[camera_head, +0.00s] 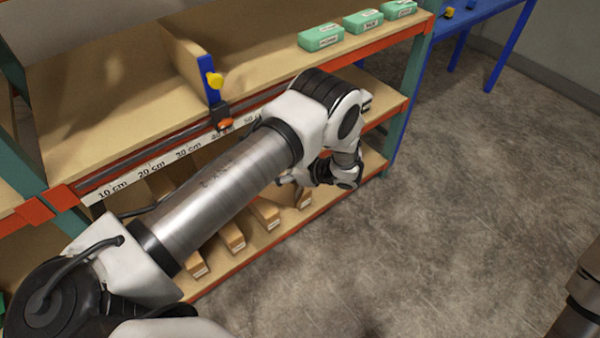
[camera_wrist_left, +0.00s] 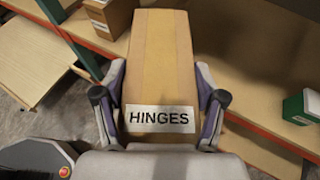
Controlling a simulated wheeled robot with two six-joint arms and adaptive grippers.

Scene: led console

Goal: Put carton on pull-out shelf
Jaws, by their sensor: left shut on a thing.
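A long tan carton labelled HINGES (camera_wrist_left: 158,50) fills the middle of the left wrist view. My left gripper (camera_wrist_left: 160,105) is shut on it, with one finger on each side near the labelled end. In the head view my left arm reaches across the rack to its lower right part, and the arm hides much of the gripper and carton there. A flat wooden board (camera_wrist_left: 32,58) lies at the left of the left wrist view; I cannot tell whether it is the pull-out shelf. My right gripper is not in view.
Several small labelled cartons (camera_head: 233,237) line the low shelf. Green boxes (camera_head: 363,21) stand on the upper shelf, near a blue-edged divider (camera_head: 211,80) with a yellow knob. A centimetre scale (camera_head: 150,170) runs along the rack. Open floor (camera_head: 470,220) lies to the right.

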